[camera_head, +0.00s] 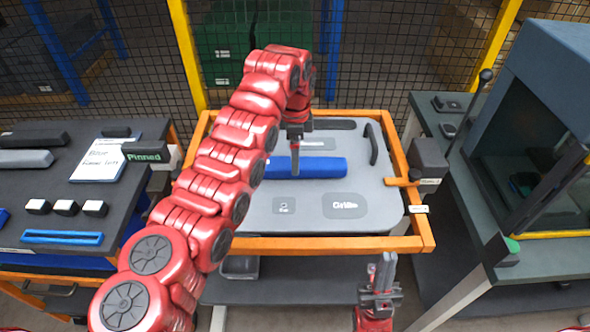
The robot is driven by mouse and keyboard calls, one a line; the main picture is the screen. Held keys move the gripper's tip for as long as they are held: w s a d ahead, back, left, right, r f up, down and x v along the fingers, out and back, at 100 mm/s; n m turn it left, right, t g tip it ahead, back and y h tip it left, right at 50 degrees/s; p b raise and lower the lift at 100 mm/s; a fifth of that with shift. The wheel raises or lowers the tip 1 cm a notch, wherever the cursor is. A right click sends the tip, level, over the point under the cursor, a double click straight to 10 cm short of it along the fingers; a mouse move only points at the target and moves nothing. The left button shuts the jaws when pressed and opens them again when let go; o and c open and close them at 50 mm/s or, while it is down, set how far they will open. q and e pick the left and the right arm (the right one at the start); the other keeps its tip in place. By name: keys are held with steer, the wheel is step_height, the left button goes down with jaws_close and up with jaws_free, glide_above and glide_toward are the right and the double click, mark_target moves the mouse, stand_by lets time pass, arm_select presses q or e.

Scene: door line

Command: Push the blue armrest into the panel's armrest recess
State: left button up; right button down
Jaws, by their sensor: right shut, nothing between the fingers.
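The blue armrest (322,167) lies crosswise on the grey door panel (305,217), over the panel's middle. Its left end is partly hidden by my left arm. The recess beneath it is hidden, so how deep it sits cannot be told. My right gripper (384,262) is shut and empty, pointing up in front of the panel's frame, clear of the armrest.
An orange frame (330,243) surrounds the panel. A dark table (60,200) at left holds grey bars, white blocks, a note and a blue strip. A dark cabinet (545,100) stands on the right bench. A mesh fence (365,60) closes the back.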

arm_select(q)
step_height(320, 180, up, 12)
steer(key=shift+a+f, duration=0.25)
steer(key=shift+a, duration=0.05)
steer(key=shift+t, duration=0.3)
